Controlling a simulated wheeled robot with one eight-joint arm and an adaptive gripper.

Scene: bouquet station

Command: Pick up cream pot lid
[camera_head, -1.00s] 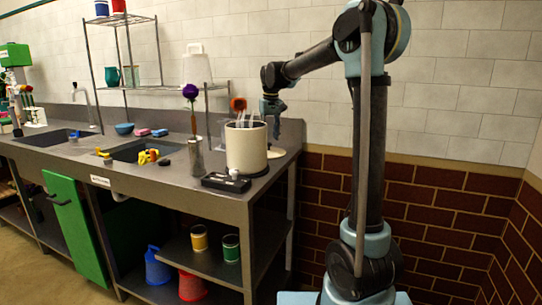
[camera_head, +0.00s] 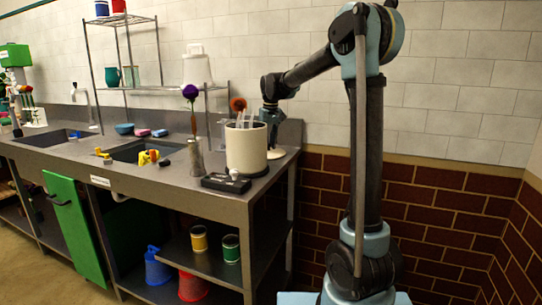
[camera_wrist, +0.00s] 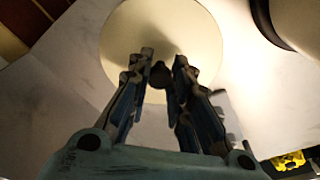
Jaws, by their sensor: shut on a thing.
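The cream pot lid (camera_wrist: 195,30) shows in the wrist view as a pale round disc under my fingers, with a dark knob (camera_wrist: 160,76) near its lower middle. In the head view the lid (camera_head: 282,153) shows only partly, low on the counter behind the cream pot. My gripper (camera_wrist: 162,60) has its two fingers around the knob and is shut on it. In the head view my gripper (camera_head: 271,125) points down behind the pot, which hides its tips. The cream pot (camera_head: 246,150) stands open with pale sticks and an orange flower in it.
A vase with a purple flower (camera_head: 195,155) stands left of the pot. A black tray (camera_head: 226,183) lies in front of it. The grey counter (camera_head: 185,182) ends just right of the lid. The tiled wall (camera_head: 440,80) rises behind.

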